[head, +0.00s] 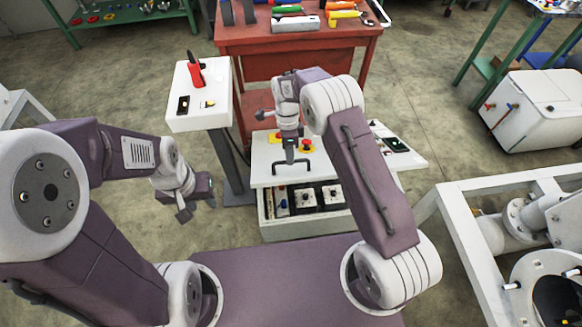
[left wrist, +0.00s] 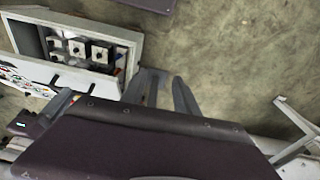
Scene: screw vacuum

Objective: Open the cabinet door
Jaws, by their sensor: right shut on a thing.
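The white cabinet (head: 268,232) stands low in the middle of the head view. Its door (head: 265,172) is a white panel with a dark handle (head: 277,168). The door stands at least partly open, and switches or sockets (head: 308,197) show inside below its edge. My right gripper (head: 290,157) is shut on the handle. My left gripper (head: 197,208) is empty, left of the cabinet. The left wrist view shows its fingers (left wrist: 168,84) spread, with the open cabinet (left wrist: 125,38) and its handle (left wrist: 54,82) beyond them.
A white pedestal (head: 198,122) with a red-handled item stands left of the cabinet. A red workbench (head: 295,37) with tools is behind it. A white frame with pipes (head: 455,225) stands at the right. A white chest (head: 545,108) stands further back. Bare floor lies at the left.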

